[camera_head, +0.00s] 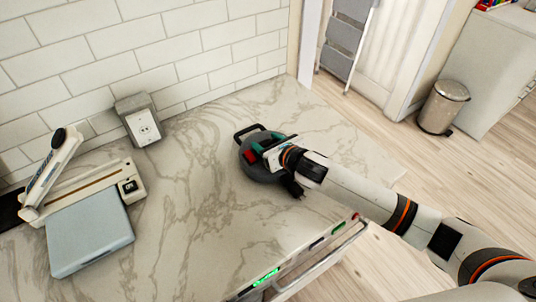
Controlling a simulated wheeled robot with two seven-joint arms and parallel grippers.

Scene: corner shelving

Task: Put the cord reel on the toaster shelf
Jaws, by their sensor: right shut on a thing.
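The cord reel (258,171) is a round dark grey reel with a black handle loop and green and red parts. It is at the middle of the marble counter in the head view. My right gripper (277,157) reaches it from the right and is shut on it, covering part of its right side. I cannot tell whether the reel touches the counter or is held just above it. My left gripper is not in view. No toaster or toaster shelf shows in this view.
A paper trimmer with a grey-blue base (90,236) lies on the counter (205,225) at left. A grey outlet box (139,121) stands by the tiled wall. An open drawer or rail (300,262) is at the front edge. A bin (443,106) stands on the floor.

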